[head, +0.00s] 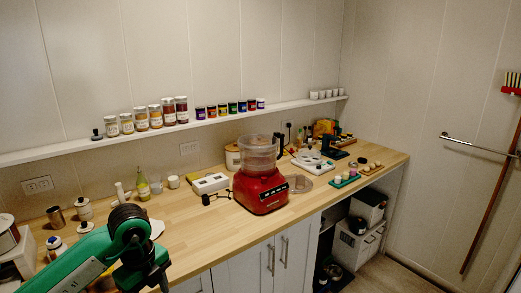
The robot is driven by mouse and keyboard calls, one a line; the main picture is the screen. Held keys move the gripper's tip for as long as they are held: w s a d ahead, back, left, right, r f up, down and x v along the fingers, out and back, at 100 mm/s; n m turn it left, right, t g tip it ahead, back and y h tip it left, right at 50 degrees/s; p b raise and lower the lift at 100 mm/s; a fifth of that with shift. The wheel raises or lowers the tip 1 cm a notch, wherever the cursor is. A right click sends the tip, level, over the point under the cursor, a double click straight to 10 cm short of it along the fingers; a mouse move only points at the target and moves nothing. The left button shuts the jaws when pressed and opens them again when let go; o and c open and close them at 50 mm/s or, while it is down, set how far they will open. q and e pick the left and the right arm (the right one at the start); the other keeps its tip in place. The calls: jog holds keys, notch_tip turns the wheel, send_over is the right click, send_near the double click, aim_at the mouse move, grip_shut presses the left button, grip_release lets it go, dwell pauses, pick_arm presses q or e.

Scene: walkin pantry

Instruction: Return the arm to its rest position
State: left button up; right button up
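My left arm, green with black joints, comes in from the lower left in the head view and bends downward in front of the counter (215,230). Its dark end, around my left gripper (150,279), is near the bottom edge, over the front left of the counter. The fingers are not clear there, so I cannot see whether they are open or hold anything. My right arm and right gripper are not in view.
A red food processor (262,188) stands mid-counter. A white dish lies close behind my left arm, with a green bottle (143,187) and small jars farther back. A shelf (215,122) with jars runs along the wall. Cabinet doors (265,265) are below the counter.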

pick_arm(q)
jog(key=w+d+f+h, duration=0.2)
jog(key=d+f+h, duration=0.4)
jog(key=d+h, duration=0.1)
jog(key=w+d+f+h, duration=0.3)
jog(key=d+f+h, duration=0.3)
jog(key=f+h, duration=0.1)
jog(key=a+f+n+t+y, duration=0.2)
jog(key=a+f+n+t, duration=0.35)
jog(key=f, duration=0.65)
jog(key=a+f+n+t+y, duration=0.3)
jog(key=f+n+t, duration=0.5)
jog(key=f, duration=0.5)
jog(key=s+a+f+n+g+y, duration=0.2)
jog(key=s+a+f+n+y, duration=0.15)
jog(key=s+f, duration=0.7)
jog(key=s+a+f+n+g+y, duration=0.3)
jog(key=s+f+y, duration=0.1)
jog(key=s+f, duration=0.7)
jog(key=s+f+n+g+y, duration=0.1)
jog(key=s+f+g, duration=0.2)
jog(key=s, duration=1)
jog(key=s+f+n+g+y, duration=0.1)
jog(key=s+f+g, duration=0.3)
jog(key=s, duration=1)
notch_tip(320, 180, down, 3)
jog(key=shift+f, duration=0.15)
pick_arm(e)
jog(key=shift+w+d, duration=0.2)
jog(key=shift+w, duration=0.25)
